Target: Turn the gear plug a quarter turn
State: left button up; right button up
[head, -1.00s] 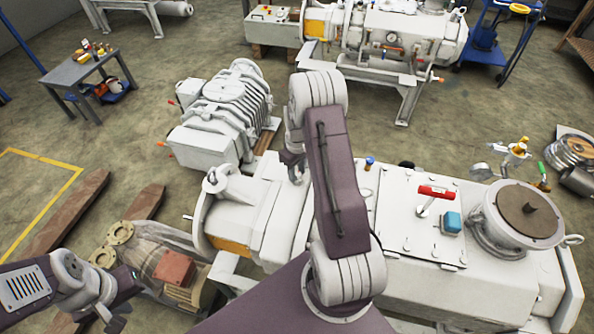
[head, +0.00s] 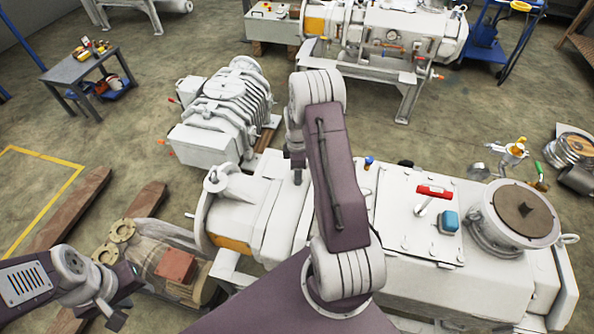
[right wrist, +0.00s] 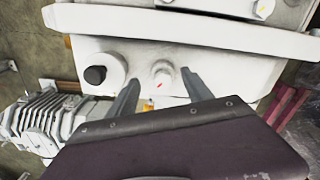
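In the right wrist view, the gear plug (right wrist: 163,75) is a light round plug with a small red mark, set in the pale face of the machine housing. My right gripper (right wrist: 160,80) is open, with one dark finger on each side of the plug in the picture. Gaps show between the fingers and the plug, so they appear apart from it. In the head view, the right gripper (head: 298,170) is small and partly hidden by my arm, above the large white vacuum pump (head: 280,215). My left gripper (head: 113,315) is at the lower left, its opening unclear.
A black round knob (right wrist: 95,75) sits left of the plug. A finned grey machine (head: 230,105) stands behind the pump. A motor (head: 170,270) is near my left gripper. The pump top carries a red-handled tool (head: 434,192) and a blue block (head: 447,222). Open floor lies at left.

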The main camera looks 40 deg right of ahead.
notch_tip(320, 180, up, 9)
dwell(0.5)
